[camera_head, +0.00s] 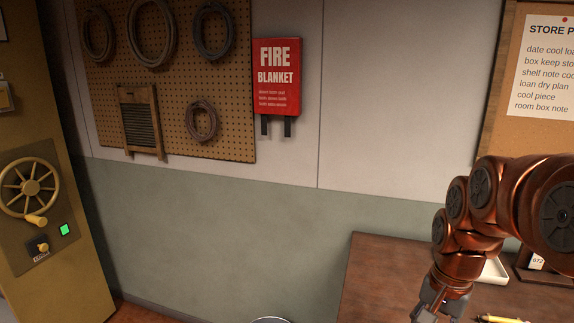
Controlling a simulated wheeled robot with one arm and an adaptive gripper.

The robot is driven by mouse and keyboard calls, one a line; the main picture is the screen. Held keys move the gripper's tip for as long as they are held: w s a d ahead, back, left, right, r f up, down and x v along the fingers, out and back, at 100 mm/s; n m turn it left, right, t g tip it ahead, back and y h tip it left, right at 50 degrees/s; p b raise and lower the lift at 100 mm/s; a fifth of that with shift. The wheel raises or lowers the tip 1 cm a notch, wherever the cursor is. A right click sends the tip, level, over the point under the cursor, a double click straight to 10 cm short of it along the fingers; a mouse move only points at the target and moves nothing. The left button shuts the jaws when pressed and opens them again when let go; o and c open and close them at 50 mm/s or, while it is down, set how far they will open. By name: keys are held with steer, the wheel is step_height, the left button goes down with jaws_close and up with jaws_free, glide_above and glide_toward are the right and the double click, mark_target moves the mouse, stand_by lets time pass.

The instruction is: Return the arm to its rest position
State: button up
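My arm, copper-coloured with dark round joint caps, comes in from the right edge of the head view and bends down. My gripper (436,312) is at the bottom of the view, over the front part of a brown wooden table (385,262). Its fingertips are cut off or too small to make out, so its opening does not show. I see nothing held in it.
A white tray (497,271) lies behind my arm, partly hidden. A yellow object (500,320) is at the table's front. A yellow cabinet with a handwheel (28,188) stands left. A red fire blanket pack (277,77) hangs beside a pegboard (178,100).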

steer(key=s+a+f+n+g, duration=0.1)
steer(key=s+a+n, duration=0.3)
steer(key=s, duration=0.5)
steer(key=s+a+f+n, duration=0.3)
steer(key=s+a+n, duration=0.2)
steer(key=s, duration=0.4)
steer(key=shift+f+g, duration=0.25)
steer(key=shift+g, duration=0.15)
steer(key=shift+s, duration=0.15)
